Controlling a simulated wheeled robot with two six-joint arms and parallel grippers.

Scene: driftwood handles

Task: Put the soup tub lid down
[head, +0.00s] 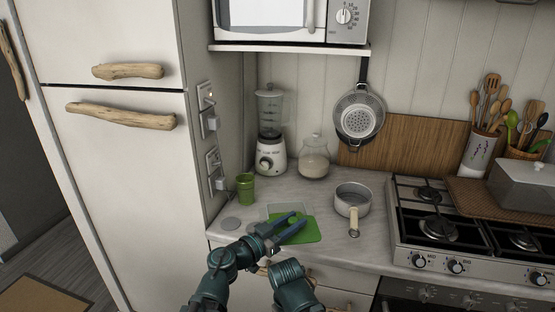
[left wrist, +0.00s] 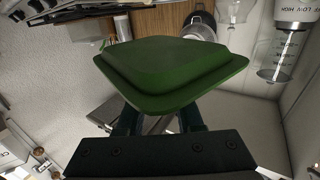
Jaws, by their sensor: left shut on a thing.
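The green soup tub lid (head: 304,234) is in my left gripper (head: 296,222), over the front part of the counter in the head view. In the left wrist view the lid (left wrist: 175,65) fills the upper middle, a dark green square with rounded corners and a stepped rim. The fingers of the left gripper (left wrist: 160,120) are shut on its near edge. I cannot tell whether the lid touches the counter. A pale, clear tub-like shape (head: 284,209) shows just behind the gripper, partly hidden. My right gripper is not in view.
A saucepan (head: 353,199) stands right of the lid, beside the gas hob (head: 440,225). A blender (head: 271,135) and a glass jar (head: 314,158) stand behind. Some counter between these is bare.

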